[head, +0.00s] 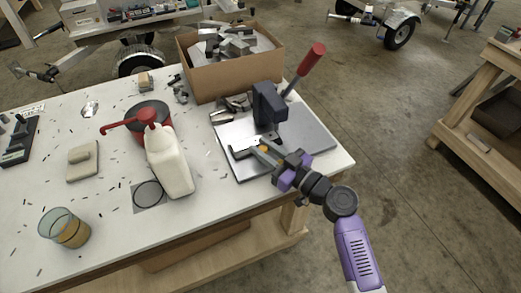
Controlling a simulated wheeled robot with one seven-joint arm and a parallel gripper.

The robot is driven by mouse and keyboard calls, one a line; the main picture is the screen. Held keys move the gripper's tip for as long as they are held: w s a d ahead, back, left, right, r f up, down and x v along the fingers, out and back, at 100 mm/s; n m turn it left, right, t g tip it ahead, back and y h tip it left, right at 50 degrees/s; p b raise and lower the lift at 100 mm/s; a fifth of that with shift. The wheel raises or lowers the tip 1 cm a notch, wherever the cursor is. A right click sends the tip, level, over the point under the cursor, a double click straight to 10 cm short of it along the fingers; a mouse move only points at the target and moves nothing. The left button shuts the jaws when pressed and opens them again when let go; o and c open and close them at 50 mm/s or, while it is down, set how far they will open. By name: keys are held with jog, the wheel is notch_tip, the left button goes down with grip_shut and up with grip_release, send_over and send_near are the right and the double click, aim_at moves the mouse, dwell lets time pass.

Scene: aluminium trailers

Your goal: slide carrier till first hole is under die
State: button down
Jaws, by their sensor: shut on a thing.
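A dark hand press (269,104) with a red-handled lever (311,60) stands on a flat metal plate (312,135) at the table's right end. A narrow grey carrier (240,154) lies low in front of the press. My gripper (262,158) reaches in from the lower right and is shut on the carrier near its right part. A small orange spot shows beside the fingers. The die and the carrier's holes are too small or hidden behind the press and gripper, so I cannot tell how they line up.
A cardboard box (235,80) of metal offcuts stands behind the press. Loose metal pieces (232,104) lie left of it. The table's front edge runs below the plate.

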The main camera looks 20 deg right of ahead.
jog(key=shift+d+b, duration=0.6)
jog(key=shift+d, duration=0.3)
jog(key=c, duration=1.2)
grip_release()
jog(key=b+v, duration=0.2)
jog(key=v, duration=0.5)
jog(key=shift+s+f, duration=0.1)
jog(key=shift+s+d, duration=0.15)
jog(key=shift+s, duration=0.2)
